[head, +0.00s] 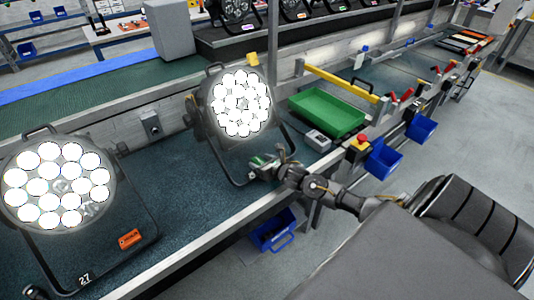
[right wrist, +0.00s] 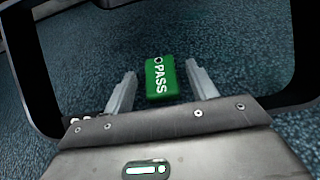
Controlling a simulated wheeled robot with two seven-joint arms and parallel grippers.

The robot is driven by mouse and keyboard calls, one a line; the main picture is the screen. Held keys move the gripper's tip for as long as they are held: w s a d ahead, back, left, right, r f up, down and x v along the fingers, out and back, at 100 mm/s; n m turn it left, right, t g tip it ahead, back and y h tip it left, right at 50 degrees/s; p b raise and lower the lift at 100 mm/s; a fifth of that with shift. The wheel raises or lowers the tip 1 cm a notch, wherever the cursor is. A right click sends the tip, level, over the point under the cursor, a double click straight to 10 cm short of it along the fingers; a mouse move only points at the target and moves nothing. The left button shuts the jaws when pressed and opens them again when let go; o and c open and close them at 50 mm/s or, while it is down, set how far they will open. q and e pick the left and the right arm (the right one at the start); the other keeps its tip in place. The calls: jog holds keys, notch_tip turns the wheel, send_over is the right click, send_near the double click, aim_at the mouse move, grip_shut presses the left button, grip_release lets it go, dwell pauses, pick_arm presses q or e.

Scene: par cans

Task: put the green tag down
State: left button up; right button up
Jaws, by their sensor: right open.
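The green tag (right wrist: 161,78), marked PASS in white with a small hole at one end, shows in the right wrist view against the dark blue-green bench mat. It is between the fingers of my right gripper (right wrist: 154,88), which is open, with a gap on each side of the tag. In the head view my right gripper (head: 259,167) is low over the bench, by the yoke foot of the middle par can (head: 241,104). Whether the tag lies flat on the mat is hard to tell. My left gripper is not in view.
A second lit par can (head: 58,185) stands at left, with an orange tag (head: 130,239) by its yoke. A green tray (head: 327,111) and a red-button box (head: 360,143) are to the right. Black yoke bars flank the gripper in the wrist view. Mat between the cans is clear.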

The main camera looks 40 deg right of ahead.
jog(key=v, duration=1.2)
jog(key=shift+b, duration=0.35)
